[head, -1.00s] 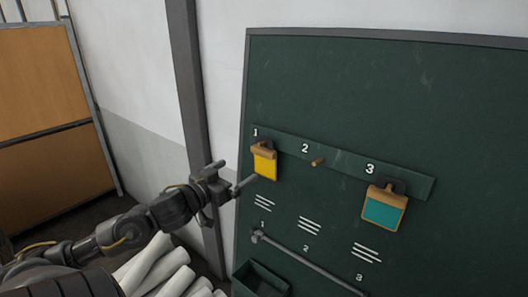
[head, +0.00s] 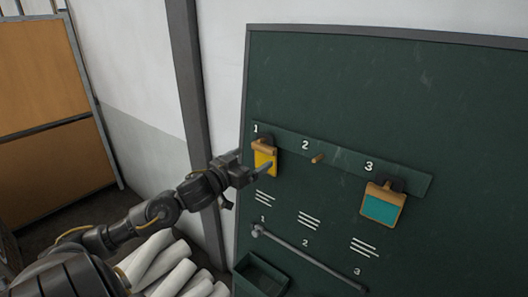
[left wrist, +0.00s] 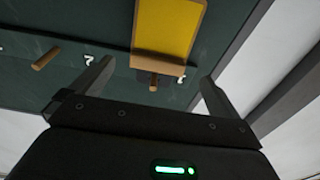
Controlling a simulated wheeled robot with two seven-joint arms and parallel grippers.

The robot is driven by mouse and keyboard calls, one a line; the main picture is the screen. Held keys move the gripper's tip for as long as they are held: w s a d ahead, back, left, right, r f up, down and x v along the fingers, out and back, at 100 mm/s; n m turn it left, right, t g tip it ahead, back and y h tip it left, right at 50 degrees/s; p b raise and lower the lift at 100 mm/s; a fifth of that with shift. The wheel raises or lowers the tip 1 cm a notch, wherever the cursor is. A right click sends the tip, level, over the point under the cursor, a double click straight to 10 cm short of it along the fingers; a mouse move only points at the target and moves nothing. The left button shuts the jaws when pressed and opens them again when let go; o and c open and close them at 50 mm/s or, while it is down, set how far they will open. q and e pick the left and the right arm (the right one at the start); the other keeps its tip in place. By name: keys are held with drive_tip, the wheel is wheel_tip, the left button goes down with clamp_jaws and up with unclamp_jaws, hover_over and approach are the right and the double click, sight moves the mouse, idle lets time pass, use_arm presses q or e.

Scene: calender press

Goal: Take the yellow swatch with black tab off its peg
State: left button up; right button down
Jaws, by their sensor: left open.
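The yellow swatch (head: 263,160) hangs on the peg at number 1 on the green board, below a tan wooden bar. A dark tab (head: 268,142) shows above the bar at the peg. My left gripper (head: 254,160) is open in front of the swatch, with one finger overlapping it in the head view. In the left wrist view, which is turned over, the yellow swatch (left wrist: 167,27) and its bar lie ahead between the spread fingers (left wrist: 157,75). The peg end (left wrist: 153,86) shows by the bar. No contact is visible. My right gripper is not in view.
Peg 2 (head: 318,159) is bare. A teal swatch (head: 381,208) hangs at peg 3. Below are a grey rail (head: 310,260) and a green bin (head: 262,274). White rolls (head: 170,268) stand under my left arm. A grey post (head: 192,100) is left of the board.

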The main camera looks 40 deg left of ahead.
sight(261, 152)
use_arm(q)
drive_tip(key=w+p, duration=0.1)
drive_tip(key=w, duration=0.3)
drive_tip(key=shift+r+p, duration=0.1)
drive_tip(key=shift+p, duration=0.25)
drive_tip(key=shift+w, duration=0.3)
drive_tip(key=shift+s, duration=0.1)
drive_tip(key=shift+c, duration=0.9)
drive_tip(key=c, duration=0.8)
